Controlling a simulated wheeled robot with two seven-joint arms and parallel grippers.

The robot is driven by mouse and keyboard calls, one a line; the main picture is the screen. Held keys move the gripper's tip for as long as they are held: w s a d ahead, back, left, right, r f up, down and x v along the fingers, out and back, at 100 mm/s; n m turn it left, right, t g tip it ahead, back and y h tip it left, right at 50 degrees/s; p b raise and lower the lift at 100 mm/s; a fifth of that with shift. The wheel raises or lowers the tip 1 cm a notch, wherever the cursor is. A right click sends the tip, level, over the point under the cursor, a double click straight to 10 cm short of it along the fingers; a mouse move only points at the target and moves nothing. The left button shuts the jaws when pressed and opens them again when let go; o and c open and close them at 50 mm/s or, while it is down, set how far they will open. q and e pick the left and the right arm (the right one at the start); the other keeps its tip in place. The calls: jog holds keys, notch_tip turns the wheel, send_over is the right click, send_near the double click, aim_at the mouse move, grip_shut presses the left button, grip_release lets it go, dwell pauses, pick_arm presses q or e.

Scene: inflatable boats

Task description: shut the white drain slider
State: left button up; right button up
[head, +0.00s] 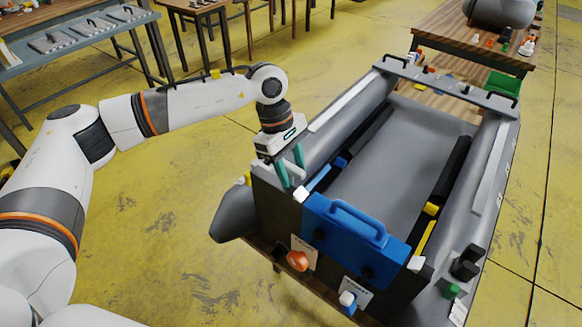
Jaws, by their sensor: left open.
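A small white slider knob (347,298) with blue below it sits on a pale label plate low on the outer face of the dark transom, right of an orange knob (298,261) on a similar plate. I take the white one for the drain slider; whether it is open or shut cannot be told. My left gripper (293,178) is open and empty, its teal fingers pointing down by the transom's top left corner, close to a white-ended blue bar (318,179). It is up and left of the white knob, well apart. My right gripper is out of view.
The grey inflatable boat (406,137) rests on a stand. A blue handled block (355,228) straddles the transom above the knobs. A yellow bar (424,238) and black fittings (467,263) lie to the right. Yellow floor (165,215) is clear at left; benches stand behind.

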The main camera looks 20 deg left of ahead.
pick_arm(q)
notch_tip(320, 180, up, 6)
jog(key=shift+r+p, duration=0.25)
jog(key=shift+p, duration=1)
